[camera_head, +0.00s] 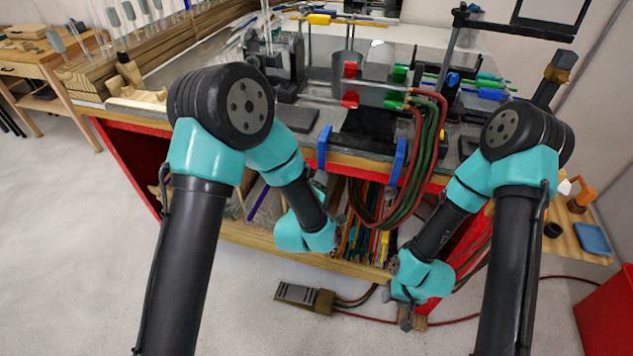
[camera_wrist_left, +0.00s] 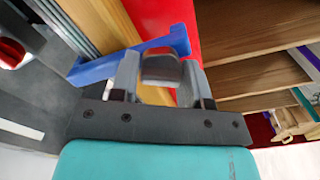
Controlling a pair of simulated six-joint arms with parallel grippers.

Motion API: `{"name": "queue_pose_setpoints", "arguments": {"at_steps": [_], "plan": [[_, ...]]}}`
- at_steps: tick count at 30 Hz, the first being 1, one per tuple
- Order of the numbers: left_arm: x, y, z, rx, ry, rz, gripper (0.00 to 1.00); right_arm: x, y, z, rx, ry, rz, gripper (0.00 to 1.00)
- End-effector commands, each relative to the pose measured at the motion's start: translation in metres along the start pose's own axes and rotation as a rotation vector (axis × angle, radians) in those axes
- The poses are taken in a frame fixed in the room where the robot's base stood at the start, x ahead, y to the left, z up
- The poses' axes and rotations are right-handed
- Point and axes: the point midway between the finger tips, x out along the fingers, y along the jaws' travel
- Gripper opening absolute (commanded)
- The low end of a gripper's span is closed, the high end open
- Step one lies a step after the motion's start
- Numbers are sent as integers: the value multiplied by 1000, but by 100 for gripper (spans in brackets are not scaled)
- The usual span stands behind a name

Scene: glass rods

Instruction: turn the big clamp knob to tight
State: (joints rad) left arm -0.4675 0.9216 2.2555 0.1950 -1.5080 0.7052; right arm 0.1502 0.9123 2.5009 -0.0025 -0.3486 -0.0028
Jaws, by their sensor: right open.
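Two blue clamps grip the bench's front edge in the head view, a left one (camera_head: 323,147) and a right one (camera_head: 398,160). My left gripper (camera_head: 320,181) is just below the left one, its fingers small and partly hidden. In the left wrist view, a dark rounded knob (camera_wrist_left: 161,68) sits between the fingertips of my left gripper (camera_wrist_left: 161,78), beside the blue clamp arm (camera_wrist_left: 95,70). The fingers look closed against both sides of the knob. Its turn position cannot be read. My right gripper (camera_head: 407,320) hangs low at the lower right, open and empty.
Red and green hoses (camera_head: 425,150) hang in front of the bench, right of the clamps. Glassworking equipment crowds the bench top (camera_head: 300,119). Shelves with coloured rods (camera_head: 365,235) lie beneath. A foot pedal (camera_head: 304,298) sits on the open floor.

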Motion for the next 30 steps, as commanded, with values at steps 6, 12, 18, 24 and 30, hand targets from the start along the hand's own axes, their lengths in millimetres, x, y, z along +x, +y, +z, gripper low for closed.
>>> {"name": "queue_pose_setpoints", "arguments": {"at_steps": [6, 12, 18, 24, 30], "plan": [[0, 0, 0, 0, 0, 0, 19, 0, 0, 0, 0, 0, 0, 43], [0, 0, 0, 10, 0, 0, 19, 0, 0, 0, 0, 0, 0, 43], [0, 0, 0, 61, -1, 0, 19, 0, 0, 0, 0, 0, 0, 43], [0, 1, 0, 168, -1, 0, 19, 0, 0, 0, 0, 0, 0, 43], [0, 1, 1, 329, -1, -1, 19, 0, 0, 0, 0, 0, 0, 43]]}}
